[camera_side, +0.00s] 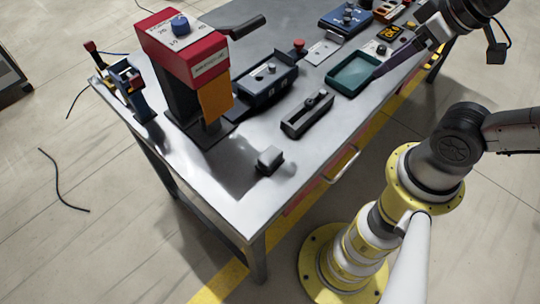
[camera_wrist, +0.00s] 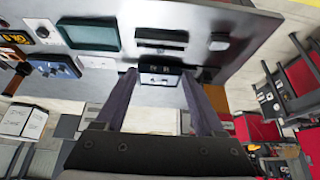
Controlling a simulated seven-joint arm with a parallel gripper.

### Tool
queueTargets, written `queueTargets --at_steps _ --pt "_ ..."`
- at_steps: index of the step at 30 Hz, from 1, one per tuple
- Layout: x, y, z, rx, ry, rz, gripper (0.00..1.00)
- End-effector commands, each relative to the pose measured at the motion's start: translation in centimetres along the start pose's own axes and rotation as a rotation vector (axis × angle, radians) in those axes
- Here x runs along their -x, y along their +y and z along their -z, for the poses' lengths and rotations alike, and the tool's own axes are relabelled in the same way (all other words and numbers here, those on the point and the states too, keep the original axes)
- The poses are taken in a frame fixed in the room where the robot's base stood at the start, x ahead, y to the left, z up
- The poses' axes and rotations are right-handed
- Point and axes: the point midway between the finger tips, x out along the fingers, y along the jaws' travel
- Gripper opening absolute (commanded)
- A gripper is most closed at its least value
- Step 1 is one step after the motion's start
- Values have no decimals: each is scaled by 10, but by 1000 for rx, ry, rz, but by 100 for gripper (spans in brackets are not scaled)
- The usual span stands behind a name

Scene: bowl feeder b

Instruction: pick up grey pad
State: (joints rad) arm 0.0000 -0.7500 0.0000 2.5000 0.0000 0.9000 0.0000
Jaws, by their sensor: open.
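The grey pad (camera_side: 270,160) is a small block lying on the metal table near its front corner in the side view. In the wrist view the pad (camera_wrist: 219,42) shows small at the upper right, beyond and to the right of the fingers. My gripper (camera_wrist: 160,72) is open, its two dark fingers spread with nothing held between them. In the side view my gripper (camera_side: 385,70) is at the upper right beside the teal tray, well away from the pad. One finger shows clearly there.
The teal tray (camera_side: 354,74) and a black slider unit (camera_side: 307,114) lie between my gripper and the pad. A tall red-topped machine (camera_side: 182,50) with an orange flap stands behind the pad. A dark control box (camera_side: 267,80) sits farther back. Bare table surrounds the pad.

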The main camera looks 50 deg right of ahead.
Motion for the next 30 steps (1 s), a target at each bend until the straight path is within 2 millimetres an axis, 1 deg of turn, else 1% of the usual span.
queueTargets --at_steps 8,9,16,19,23,27,30 --pt "0 0 0 0 0 0 71" --pt "0 0 0 0 0 0 78" --pt "0 0 0 -2 0 0 78" --pt "0 0 0 -41 0 0 78" --pt "2 0 2 -218 4 0 78" --pt "8 0 19 -531 20 7 78" --pt "8 -5 35 -754 0 13 78"
